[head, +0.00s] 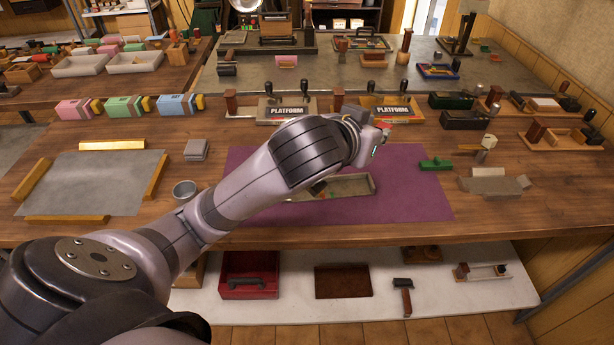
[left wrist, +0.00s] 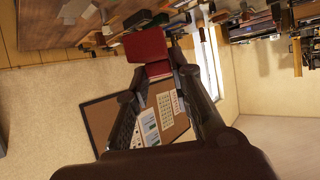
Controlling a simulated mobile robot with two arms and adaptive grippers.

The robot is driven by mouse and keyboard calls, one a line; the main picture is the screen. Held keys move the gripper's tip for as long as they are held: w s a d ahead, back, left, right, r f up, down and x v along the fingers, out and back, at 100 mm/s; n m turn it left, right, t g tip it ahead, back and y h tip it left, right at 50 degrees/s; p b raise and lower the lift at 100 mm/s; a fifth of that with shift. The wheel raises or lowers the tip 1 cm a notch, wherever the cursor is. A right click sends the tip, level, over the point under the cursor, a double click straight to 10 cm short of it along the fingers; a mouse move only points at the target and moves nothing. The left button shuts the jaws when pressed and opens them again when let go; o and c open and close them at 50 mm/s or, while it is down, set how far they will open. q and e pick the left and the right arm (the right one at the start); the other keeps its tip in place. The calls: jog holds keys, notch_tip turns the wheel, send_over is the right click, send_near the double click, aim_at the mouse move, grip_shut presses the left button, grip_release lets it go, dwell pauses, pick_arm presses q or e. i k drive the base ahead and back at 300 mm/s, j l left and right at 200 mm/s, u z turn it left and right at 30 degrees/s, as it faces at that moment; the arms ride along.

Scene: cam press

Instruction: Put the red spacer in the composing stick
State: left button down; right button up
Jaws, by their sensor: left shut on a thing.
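My left arm reaches in from the left over the purple mat (head: 420,200). Its gripper (head: 378,142) is over the rear part of the mat, and its fingers are mostly hidden. In the left wrist view, the fingers (left wrist: 155,72) are shut on a red block (left wrist: 146,44), the red spacer, held at their tips. The composing stick (head: 352,185) appears to be the shallow grey metal tray on the mat, below and nearer than the gripper. Small green and orange pieces show in it. My forearm hides its left and rear parts. My right gripper is in neither view.
A grey cup (head: 184,190) stands at left.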

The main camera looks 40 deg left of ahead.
aim_at(347, 189)
jog(key=i+l+u, duration=0.3)
jog(key=l+u, duration=0.35)
jog(key=i+l+u, duration=0.15)
jog(key=u, duration=0.15)
jog(key=i+l+u, duration=0.1)
jog(key=l+u, duration=0.25)
jog(key=l, duration=0.65)
jog(key=i+l, duration=0.15)
jog(key=l, duration=0.45)
jog(key=u, duration=0.05)
